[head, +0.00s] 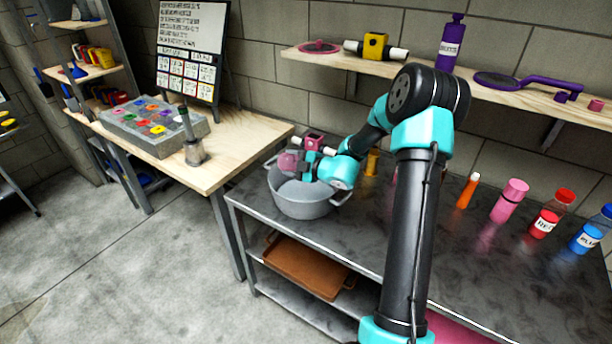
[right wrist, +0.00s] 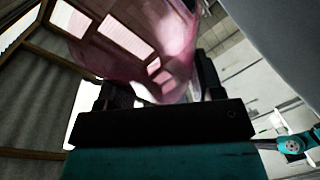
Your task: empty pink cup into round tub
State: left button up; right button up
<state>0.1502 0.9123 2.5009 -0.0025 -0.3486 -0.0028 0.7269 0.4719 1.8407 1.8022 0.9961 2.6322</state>
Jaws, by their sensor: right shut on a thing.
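The grey round tub (head: 301,204) with side handles stands at the left end of the dark metal bench. My right gripper (head: 303,166) reaches over the tub from the right. It is shut on the pink cup (head: 289,162), which is tilted above the tub's left part. In the right wrist view the translucent pink cup (right wrist: 165,45) fills the space between the dark fingers. I cannot see what is inside the cup. My left gripper is not in view.
Behind the tub is a yellow object (head: 372,163). To the right on the metal bench (head: 390,232) stand an orange tube (head: 467,191), a pink bottle (head: 509,201), a red bottle (head: 547,218) and a blue bottle (head: 590,236). A wooden table (head: 235,158) stands at left.

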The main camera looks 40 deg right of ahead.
jog(key=shift+s+d+r+m+t+y, duration=0.1)
jog(key=shift+d+r+m+t+y, duration=0.15)
jog(key=shift+d+m+t, duration=0.3)
jog(key=shift+s+d+r+m+t+y, duration=0.15)
jog(key=shift+d+r+m+t, duration=0.15)
jog(key=shift+m, duration=0.45)
dwell(1.3)
jog(key=shift+w, duration=0.1)
dwell(0.7)
jog(key=shift+a+f+n+g, duration=0.1)
jog(key=shift+n+g, duration=0.15)
jog(key=shift+n, duration=0.05)
jog(key=a+f+n+g, duration=0.1)
jog(key=n, duration=0.1)
jog(key=a+f+n+g+h, duration=0.1)
jog(key=n, duration=0.1)
jog(key=shift+w+a+h, duration=0.2)
jog(key=shift+a+h, duration=0.1)
jog(key=shift+a, duration=0.1)
jog(key=shift+w+a+f+n+g+h, duration=0.15)
jog(key=shift+a+f+n+g+h, duration=0.15)
jog(key=shift+f+n+h, duration=0.15)
